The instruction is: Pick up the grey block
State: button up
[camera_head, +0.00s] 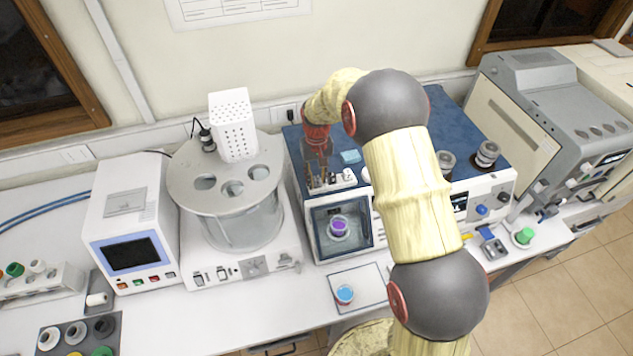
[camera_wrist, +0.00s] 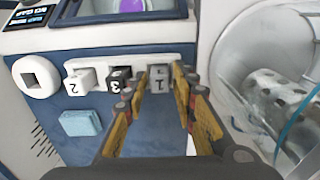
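The grey block (camera_wrist: 158,84), marked 1, sits in the white holder (camera_wrist: 103,64) on the blue top of a machine, at the end of a row of numbered blocks. In the wrist view my gripper (camera_wrist: 160,76) points at it, with one finger on each side. The fingers look apart, with small gaps beside the block, so I see no firm grip. In the head view my gripper (camera_head: 318,176) reaches down at the left end of the holder (camera_head: 345,180), and the grey block is hard to make out there.
A black block (camera_wrist: 119,80) marked 3 stands close beside the left finger, and a white block (camera_wrist: 80,83) marked 2 is beyond it. A light blue block (camera_wrist: 80,122) lies on the machine top. A round grey bath (camera_head: 240,215) stands left of the machine.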

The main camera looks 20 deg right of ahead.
aim_at(317, 177)
jog(key=shift+c, duration=0.4)
grip_shut()
jog(key=shift+r, duration=0.1)
jog(key=shift+r, duration=0.45)
notch_tip(317, 177, up, 2)
jog(key=shift+r+b, duration=0.15)
jog(key=shift+b, duration=0.15)
jog(key=s+r+b, duration=0.1)
jog(key=s+r, duration=0.4)
jog(key=s, duration=0.2)
jog(key=s+a+r+b, duration=0.1)
jog(key=s+r+b, duration=0.1)
jog(key=s+r, duration=0.2)
jog(key=s, duration=0.3)
jog(key=shift+a+r, duration=0.15)
jog(key=shift+r, duration=0.2)
